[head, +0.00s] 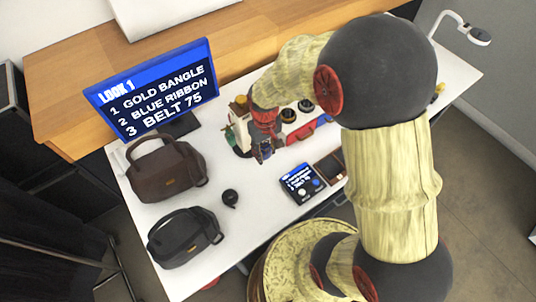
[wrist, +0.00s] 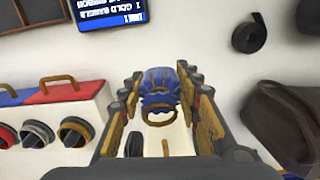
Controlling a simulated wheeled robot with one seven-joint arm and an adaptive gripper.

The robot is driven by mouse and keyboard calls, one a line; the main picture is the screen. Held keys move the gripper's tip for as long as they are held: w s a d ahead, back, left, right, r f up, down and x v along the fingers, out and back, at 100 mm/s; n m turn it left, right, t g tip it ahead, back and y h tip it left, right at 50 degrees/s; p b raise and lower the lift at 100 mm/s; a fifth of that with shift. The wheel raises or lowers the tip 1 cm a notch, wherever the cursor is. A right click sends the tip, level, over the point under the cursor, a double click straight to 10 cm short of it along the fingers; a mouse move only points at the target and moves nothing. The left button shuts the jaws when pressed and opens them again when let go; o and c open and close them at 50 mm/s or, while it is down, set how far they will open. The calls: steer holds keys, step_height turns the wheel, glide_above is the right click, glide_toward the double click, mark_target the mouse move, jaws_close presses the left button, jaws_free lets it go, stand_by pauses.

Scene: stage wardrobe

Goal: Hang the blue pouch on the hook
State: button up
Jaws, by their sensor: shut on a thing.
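The blue pouch (wrist: 158,80), with a gold ring at its near end, sits between the fingers of my gripper (wrist: 165,110) in the wrist view. My gripper is shut on it. In the head view my gripper (head: 264,138) is over the back part of the white table, with a bit of dark blue showing below the fingers. I cannot make out the hook in either view; my arm and gripper cover part of that area.
A brown bag (head: 168,172), a black bag (head: 186,238) and a rolled black belt (head: 230,198) lie at left. A tablet (head: 302,183) lies at front. A screen (head: 155,90) stands behind.

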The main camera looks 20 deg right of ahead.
steer(key=w+a+f+b, duration=0.1)
steer(key=w, duration=0.5)
steer(key=shift+w+a, duration=0.15)
steer(key=shift+w, duration=0.1)
stand_by(0.6)
steer(key=shift+f, duration=0.1)
steer(key=shift+f, duration=0.1)
stand_by(0.4)
steer(key=o, duration=1.1)
steer(key=shift+c, duration=0.2)
steer(key=shift+o, duration=0.4)
step_height(320, 180, up, 12)
steer(key=shift+f, duration=0.25)
steer(key=shift+r, duration=0.4)
